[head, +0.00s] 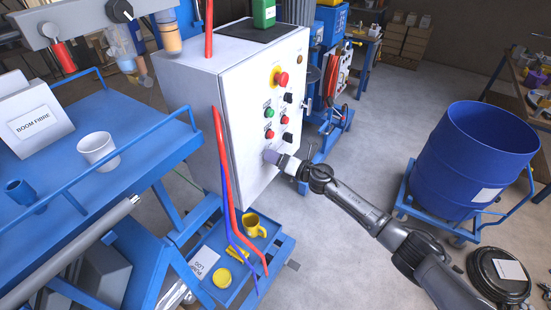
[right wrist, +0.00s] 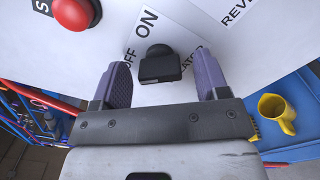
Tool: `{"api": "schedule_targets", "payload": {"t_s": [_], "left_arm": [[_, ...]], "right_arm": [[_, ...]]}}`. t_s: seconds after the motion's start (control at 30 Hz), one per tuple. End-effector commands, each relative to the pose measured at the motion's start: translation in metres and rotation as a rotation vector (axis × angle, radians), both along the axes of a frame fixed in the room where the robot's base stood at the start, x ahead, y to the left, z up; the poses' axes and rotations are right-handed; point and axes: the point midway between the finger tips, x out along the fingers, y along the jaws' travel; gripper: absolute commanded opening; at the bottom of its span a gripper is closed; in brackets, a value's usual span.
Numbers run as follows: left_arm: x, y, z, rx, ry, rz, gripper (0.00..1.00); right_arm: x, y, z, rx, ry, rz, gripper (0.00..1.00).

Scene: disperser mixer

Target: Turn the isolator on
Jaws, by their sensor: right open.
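The isolator is a black rotary knob (right wrist: 160,66) on the white cabinet face, with OFF printed to its left and ON above it in the right wrist view. A label ending in "ATOR" is partly hidden by the knob. I cannot tell which mark the knob points at. My right gripper (right wrist: 162,62) is open, its two purple fingers on either side of the knob with visible gaps. In the head view my right gripper (head: 273,156) is at the lower front of the white control cabinet (head: 245,120) and hides the isolator. My left gripper is not in view.
A red button (right wrist: 73,13) is close at upper left in the wrist view. Several knobs and buttons sit above the gripper. A blue cart (head: 282,262) with a yellow mug (head: 255,225) stands below. A blue drum (head: 468,165) stands right, and the floor between is clear.

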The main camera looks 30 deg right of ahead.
Motion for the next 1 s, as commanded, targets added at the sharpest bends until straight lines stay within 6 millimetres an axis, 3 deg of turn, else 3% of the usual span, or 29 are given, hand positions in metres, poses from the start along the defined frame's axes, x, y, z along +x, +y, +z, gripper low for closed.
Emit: {"api": "schedule_targets", "payload": {"t_s": [0.17,0.67,1.0], "left_arm": [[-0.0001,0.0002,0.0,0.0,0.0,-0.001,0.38],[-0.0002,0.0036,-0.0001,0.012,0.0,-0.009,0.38],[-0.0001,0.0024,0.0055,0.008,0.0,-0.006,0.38]], "right_arm": [[0.0,0.0001,-0.0001,0.0,0.0,0.0,0.68],[-0.0002,-0.0001,0.0,0.0,0.0,0.0,0.2],[-0.0002,-0.0003,0.0012,0.056,0.026,-0.001,0.19]]}}
